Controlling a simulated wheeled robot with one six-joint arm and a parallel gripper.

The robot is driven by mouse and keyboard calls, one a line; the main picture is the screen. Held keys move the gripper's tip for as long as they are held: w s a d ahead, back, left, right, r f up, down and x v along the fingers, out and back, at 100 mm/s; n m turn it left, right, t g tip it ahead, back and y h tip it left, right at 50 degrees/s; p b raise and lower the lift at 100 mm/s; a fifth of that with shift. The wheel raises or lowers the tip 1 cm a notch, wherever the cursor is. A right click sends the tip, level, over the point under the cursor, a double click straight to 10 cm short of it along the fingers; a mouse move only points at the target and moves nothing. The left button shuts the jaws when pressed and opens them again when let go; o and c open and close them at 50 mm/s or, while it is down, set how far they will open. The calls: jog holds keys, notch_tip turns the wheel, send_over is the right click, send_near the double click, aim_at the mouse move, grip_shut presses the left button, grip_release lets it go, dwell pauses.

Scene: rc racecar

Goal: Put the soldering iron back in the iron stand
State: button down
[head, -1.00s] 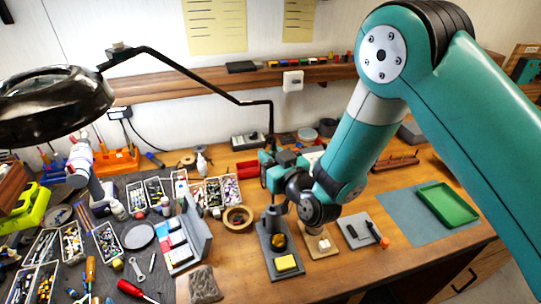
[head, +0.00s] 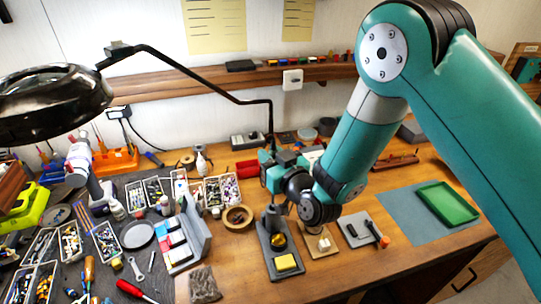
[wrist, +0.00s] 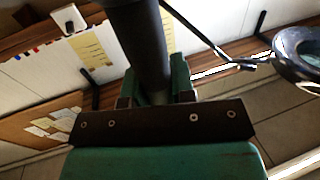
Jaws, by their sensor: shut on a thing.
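The iron stand (head: 284,263) is a grey base with a yellow sponge at its front and a brass ball in a dark cup behind it. It stands on the wooden bench near the middle of the head view. My gripper (wrist: 153,88) is shut on a dark round shaft (wrist: 146,45), which looks like the soldering iron's handle. In the head view my gripper (head: 273,178) is above the back of the stand. A dark upright piece stands below it there. I cannot tell whether this is the iron or part of the stand, or where the tip is.
A wooden block (head: 318,250) and a grey pad (head: 353,227) with a black, orange-ended tool lie right of the stand. A tape roll (head: 238,217) and a grey holder (head: 197,235) are left. A green tray (head: 447,204) is far right. A magnifier lamp (head: 50,100) hangs at left.

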jog(key=shift+f, duration=0.1)
jog(key=shift+f+b, duration=4.15)
jog(key=shift+f, duration=0.2)
jog(key=shift+c, duration=2.4)
grip_release()
